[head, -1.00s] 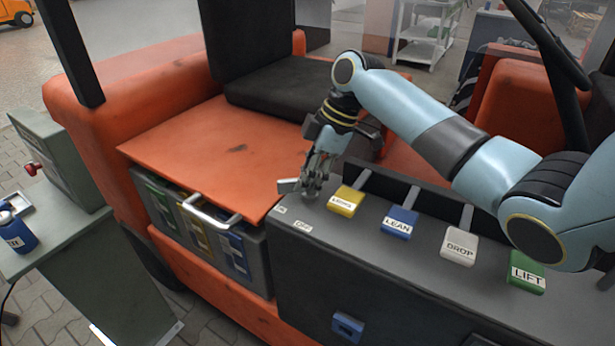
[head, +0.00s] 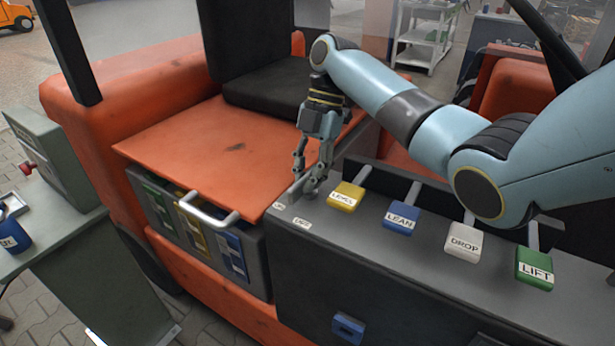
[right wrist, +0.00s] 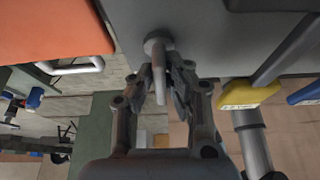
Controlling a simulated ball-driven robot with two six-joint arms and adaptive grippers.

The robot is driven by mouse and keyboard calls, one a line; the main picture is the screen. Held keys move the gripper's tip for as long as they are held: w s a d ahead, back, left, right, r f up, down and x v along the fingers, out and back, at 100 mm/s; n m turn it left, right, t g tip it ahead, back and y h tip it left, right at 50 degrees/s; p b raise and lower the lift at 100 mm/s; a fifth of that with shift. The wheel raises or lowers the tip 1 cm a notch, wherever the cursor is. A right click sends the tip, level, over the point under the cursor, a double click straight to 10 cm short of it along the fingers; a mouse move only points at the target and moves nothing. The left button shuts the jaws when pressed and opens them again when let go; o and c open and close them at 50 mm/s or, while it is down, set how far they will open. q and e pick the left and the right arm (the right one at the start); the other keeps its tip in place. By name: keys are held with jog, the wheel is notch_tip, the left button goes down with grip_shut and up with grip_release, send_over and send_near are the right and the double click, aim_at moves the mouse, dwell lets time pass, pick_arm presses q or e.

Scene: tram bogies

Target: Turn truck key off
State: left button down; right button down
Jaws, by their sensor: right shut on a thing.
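The truck key (right wrist: 159,58) is a grey knob with a flat bar, on the dark console (head: 330,270). It also shows in the head view (head: 297,189), partly hidden by my fingers. My right gripper (head: 309,188) points down at the console's rear left corner and is shut on the key. In the right wrist view the fingertips (right wrist: 162,80) stand on both sides of the key's bar. The small white ON label (head: 279,206) and OFF label (head: 302,223) lie just in front of the key. My left gripper is not in view.
Yellow (head: 346,196), blue LEAN (head: 401,219), white DROP (head: 464,241) and green LIFT (head: 534,268) levers line the console to the right. An orange lid (head: 225,150) with a handle and the black seat (head: 270,85) are to the left.

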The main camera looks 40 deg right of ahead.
jog(key=shift+n, duration=0.4)
jog(key=c, duration=1.4)
grip_release()
jog(key=shift+o, duration=0.2)
jog(key=d+r, duration=0.1)
jog(key=w+d+r, duration=0.1)
jog(key=r, duration=0.1)
jog(key=shift+d, duration=0.25)
jog(key=w+d, duration=0.4)
jog(key=d, duration=0.5)
jog(key=shift+w+d+f, duration=0.15)
jog(key=shift+d, duration=0.2)
